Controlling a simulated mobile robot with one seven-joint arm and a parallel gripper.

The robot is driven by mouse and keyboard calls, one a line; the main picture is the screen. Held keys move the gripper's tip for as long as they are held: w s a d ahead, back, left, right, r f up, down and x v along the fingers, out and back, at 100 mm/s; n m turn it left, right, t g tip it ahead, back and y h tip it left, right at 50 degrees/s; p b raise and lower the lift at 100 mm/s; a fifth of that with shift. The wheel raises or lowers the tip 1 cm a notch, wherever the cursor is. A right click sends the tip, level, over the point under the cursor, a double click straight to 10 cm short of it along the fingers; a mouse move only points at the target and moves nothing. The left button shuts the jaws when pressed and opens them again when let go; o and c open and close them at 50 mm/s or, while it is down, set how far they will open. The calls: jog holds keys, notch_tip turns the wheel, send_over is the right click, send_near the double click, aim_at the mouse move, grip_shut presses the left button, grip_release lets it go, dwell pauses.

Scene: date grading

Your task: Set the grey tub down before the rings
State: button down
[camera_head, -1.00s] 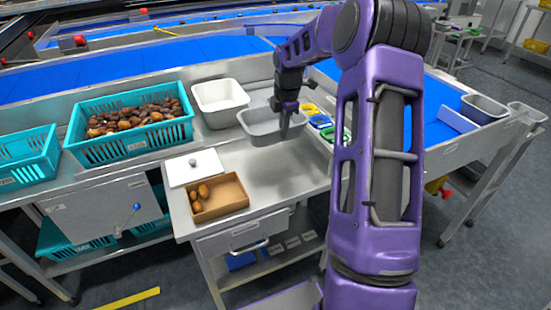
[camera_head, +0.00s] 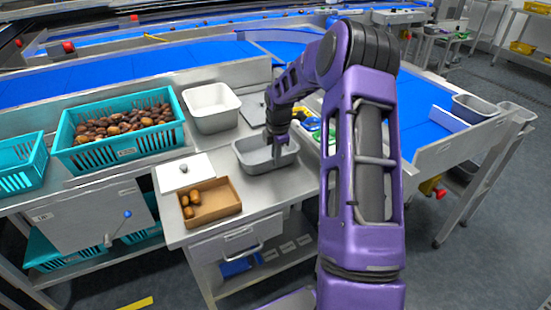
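The grey tub (camera_head: 252,162) is on or just above the steel bench; I cannot tell if its base touches. My gripper (camera_head: 277,155) points down at the tub's right rear part and appears shut on its wall; the fingertips are small and partly hidden. The tub looks empty and level. The rings (camera_head: 311,125), blue, green and yellow, lie in a light tray right of the tub, partly hidden behind my arm.
A white tub (camera_head: 212,122) and a grey flat plate (camera_head: 254,109) are behind. A teal crate of dates (camera_head: 125,153) stands left. Bare bench (camera_head: 262,190) shows in front of the tub.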

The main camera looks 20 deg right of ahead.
jog(key=c, duration=1)
grip_release()
jog(key=shift+f, duration=0.1)
jog(key=shift+c, duration=0.2)
notch_tip(320, 180, up, 12)
jog(key=s+p, duration=0.1)
jog(key=p, duration=0.1)
jog(key=shift+s, duration=0.3)
